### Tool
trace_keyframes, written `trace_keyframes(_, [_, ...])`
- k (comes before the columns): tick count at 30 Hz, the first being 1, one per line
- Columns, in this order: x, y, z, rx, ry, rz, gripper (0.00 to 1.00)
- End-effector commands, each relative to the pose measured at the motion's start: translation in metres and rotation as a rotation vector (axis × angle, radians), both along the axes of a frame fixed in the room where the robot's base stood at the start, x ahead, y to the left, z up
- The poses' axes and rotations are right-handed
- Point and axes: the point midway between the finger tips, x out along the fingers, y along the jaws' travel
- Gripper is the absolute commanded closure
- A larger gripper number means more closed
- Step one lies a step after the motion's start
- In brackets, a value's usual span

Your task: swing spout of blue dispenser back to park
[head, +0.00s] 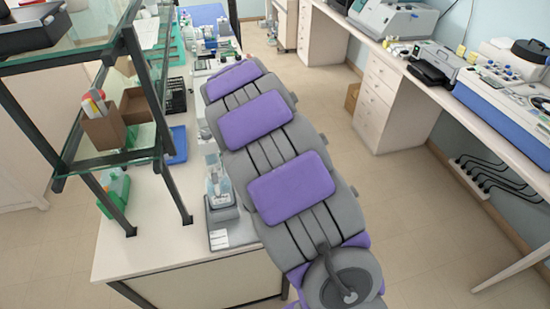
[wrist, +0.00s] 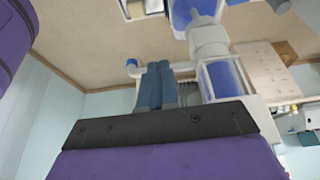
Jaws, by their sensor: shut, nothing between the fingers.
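In the wrist view, upside down, the blue dispenser has a blue bottle (wrist: 193,12), a white neck (wrist: 208,38) and a cylinder (wrist: 224,79) with blue inside. Its white spout (wrist: 134,68) runs sideways to the left and ends in a short bent nozzle. My gripper (wrist: 158,68) has its blue-grey fingers shut together and empty. In the picture they overlap the spout between nozzle and cylinder; I cannot tell whether they touch it. In the head view my arm hides the gripper, and I cannot pick out the blue dispenser there.
The white bench (head: 150,225) lies left of my arm, with a glass shelf (head: 125,158) on dark posts. The floor (head: 330,100) between the benches is clear.

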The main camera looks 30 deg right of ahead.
Motion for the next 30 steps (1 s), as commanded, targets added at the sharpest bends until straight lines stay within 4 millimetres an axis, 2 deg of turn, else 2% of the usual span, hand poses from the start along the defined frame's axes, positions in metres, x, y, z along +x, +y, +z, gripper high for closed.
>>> trace_keyframes(18, [0.000,-0.001,0.000,0.000,0.001,0.013,1.00])
trace_keyframes(30, [0.013,-0.003,0.000,0.000,0.003,0.012,1.00])
